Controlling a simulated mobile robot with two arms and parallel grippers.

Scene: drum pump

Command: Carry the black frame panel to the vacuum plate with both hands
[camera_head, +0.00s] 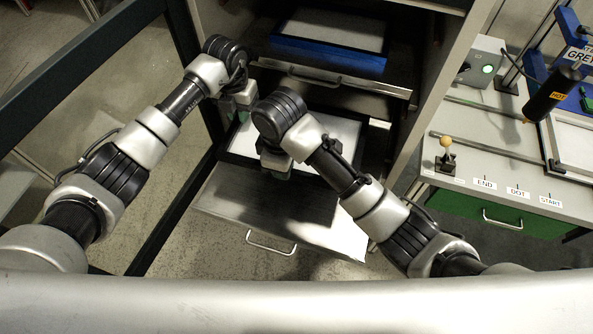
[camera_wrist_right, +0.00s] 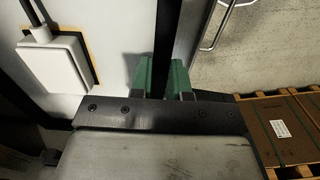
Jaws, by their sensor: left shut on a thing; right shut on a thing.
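The black frame panel (camera_head: 342,130), dark-edged around a pale middle, lies over the open lower drawer in the head view, partly hidden by my arms. My left gripper (camera_head: 238,106) is shut at its left edge. My right gripper (camera_head: 278,166) is shut at its near edge; its fingertips are mostly hidden there. In the right wrist view the green fingers (camera_wrist_right: 163,80) of this gripper close around a black bar (camera_wrist_right: 168,35) of the frame. On the bench at right is a pale plate (camera_head: 578,140) with a dark edge; I cannot tell if it is the vacuum plate.
An upper drawer holds a blue-framed panel (camera_head: 330,58). The lower drawer (camera_head: 290,215) is pulled out. The cabinet side wall (camera_head: 440,80) stands between it and the bench. The bench carries a joystick (camera_head: 446,155), a button box (camera_head: 484,66) and a black hot tool (camera_head: 550,95).

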